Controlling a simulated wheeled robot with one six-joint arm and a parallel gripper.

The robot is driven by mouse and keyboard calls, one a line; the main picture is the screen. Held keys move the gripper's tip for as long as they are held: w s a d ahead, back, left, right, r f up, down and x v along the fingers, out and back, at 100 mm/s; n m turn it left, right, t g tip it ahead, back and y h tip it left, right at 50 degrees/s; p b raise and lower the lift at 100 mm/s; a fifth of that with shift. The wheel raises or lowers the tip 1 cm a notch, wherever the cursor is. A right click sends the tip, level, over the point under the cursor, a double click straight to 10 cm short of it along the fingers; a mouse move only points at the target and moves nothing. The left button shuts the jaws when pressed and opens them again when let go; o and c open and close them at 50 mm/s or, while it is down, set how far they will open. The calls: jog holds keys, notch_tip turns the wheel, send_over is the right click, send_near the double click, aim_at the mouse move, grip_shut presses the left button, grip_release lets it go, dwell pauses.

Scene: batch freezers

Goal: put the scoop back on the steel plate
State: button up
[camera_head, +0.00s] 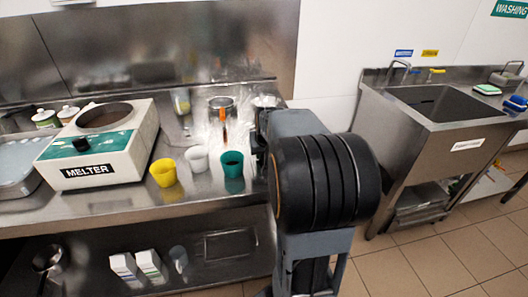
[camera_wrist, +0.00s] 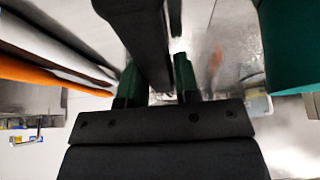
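In the wrist view the two green fingers of my gripper (camera_wrist: 158,82) stand apart. A dark bar (camera_wrist: 140,30), which may be the scoop's handle, runs from the top edge down between them. A light strip shows beside the right finger; I cannot tell whether the fingers touch the bar. In the head view my gripper is mostly hidden behind my arm, at the counter's right end, right of the green cup (camera_head: 233,165). I cannot make out the scoop's bowl or the steel plate for certain.
The steel counter (camera_head: 215,192) holds a white cup (camera_head: 197,158), a yellow cup (camera_head: 163,172), the melter (camera_head: 100,146) and a steel pot (camera_head: 221,103) near an orange-handled tool (camera_head: 225,124). A sink (camera_head: 440,102) stands at the right, past a floor gap.

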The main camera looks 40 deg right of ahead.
jog(key=o, duration=0.4)
jog(key=shift+c, duration=0.2)
jog(key=shift+s+r, duration=0.1)
jog(key=shift+r, duration=0.45)
jog(key=p+v, duration=0.2)
jog(key=v, duration=0.9)
jog(key=s+a+f+n, duration=0.1)
jog(key=s+a+f, duration=0.2)
jog(key=a, duration=0.3)
jog(key=s+a+f+n+g+y, duration=0.1)
jog(key=s+a+f+n, duration=0.1)
jog(key=a, duration=0.5)
jog(key=s+a+f+n+y, duration=0.1)
jog(key=s+a+f+n, duration=0.1)
jog(key=s+a+f, duration=0.2)
notch_tip(320, 180, down, 2)
jog(key=shift+s+a+f+g, duration=0.25)
jog(key=shift+a+g, duration=0.15)
jog(key=shift+a, duration=0.85)
jog(key=shift+r, duration=0.2)
